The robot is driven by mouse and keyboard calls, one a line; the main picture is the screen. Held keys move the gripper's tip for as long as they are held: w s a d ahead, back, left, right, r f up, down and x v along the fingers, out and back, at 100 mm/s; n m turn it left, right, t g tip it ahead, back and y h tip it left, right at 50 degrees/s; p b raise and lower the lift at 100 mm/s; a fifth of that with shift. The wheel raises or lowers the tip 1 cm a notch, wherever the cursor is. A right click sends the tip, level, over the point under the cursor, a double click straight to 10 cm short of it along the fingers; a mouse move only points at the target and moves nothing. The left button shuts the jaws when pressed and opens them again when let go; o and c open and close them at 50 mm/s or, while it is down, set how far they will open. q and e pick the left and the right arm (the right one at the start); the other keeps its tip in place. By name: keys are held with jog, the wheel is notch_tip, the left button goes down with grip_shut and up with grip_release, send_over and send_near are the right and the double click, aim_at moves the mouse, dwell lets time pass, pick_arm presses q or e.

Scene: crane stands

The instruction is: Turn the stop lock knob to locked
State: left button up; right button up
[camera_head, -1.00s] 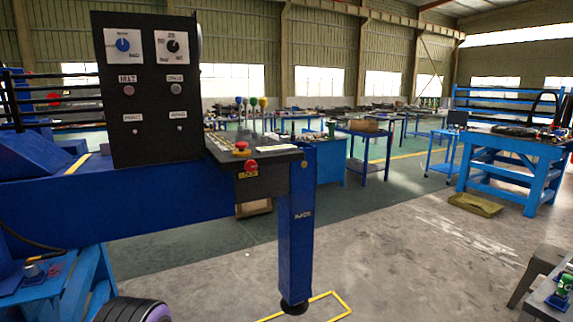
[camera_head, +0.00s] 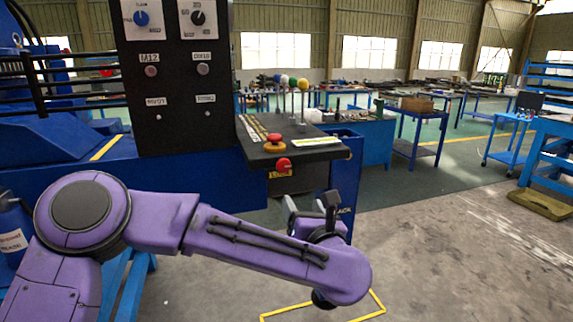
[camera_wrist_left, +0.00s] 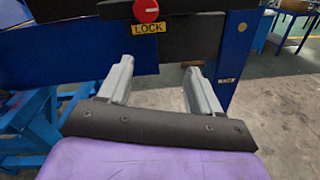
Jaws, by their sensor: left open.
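The red stop lock knob (camera_head: 284,164) sits on the front face of the dark console ledge, above a yellow label. In the left wrist view the red knob (camera_wrist_left: 146,10) is at the top edge, partly cut off, with a small white mark on it. The yellow label below it (camera_wrist_left: 146,27) reads LOCK. My left gripper (camera_head: 309,200) is below the knob, apart from it. In the left wrist view its two grey fingers (camera_wrist_left: 158,66) are spread with nothing between them. My right gripper is not in view.
A red mushroom button (camera_head: 274,141) on a yellow base stands on top of the ledge, just above the knob. Levers with coloured balls (camera_head: 303,86) rise behind it. The upright black panel (camera_head: 180,90) is to the left. A blue leg (camera_head: 345,185) stands below the ledge.

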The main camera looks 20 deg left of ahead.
aim_at(285, 166)
pick_arm(q)
notch_tip(285, 166, up, 6)
jog(key=n, duration=0.4)
jog(key=shift+y, duration=0.4)
jog(key=p+x, duration=0.1)
jog(key=x, duration=0.2)
jog(key=p+x, duration=0.1)
jog(key=x, duration=0.2)
jog(key=a+p+x, duration=0.1)
jog(key=p+x, duration=0.1)
jog(key=x, duration=0.1)
jog(key=shift+s+a+f, duration=0.15)
jog(key=shift+s+f, duration=0.05)
jog(key=shift+f, duration=0.15)
jog(key=shift+w+a+f, duration=0.1)
jog(key=shift+w+a, duration=0.05)
jog(key=shift+w, duration=0.2)
jog(key=c, duration=1)
jog(key=shift+m, duration=0.3)
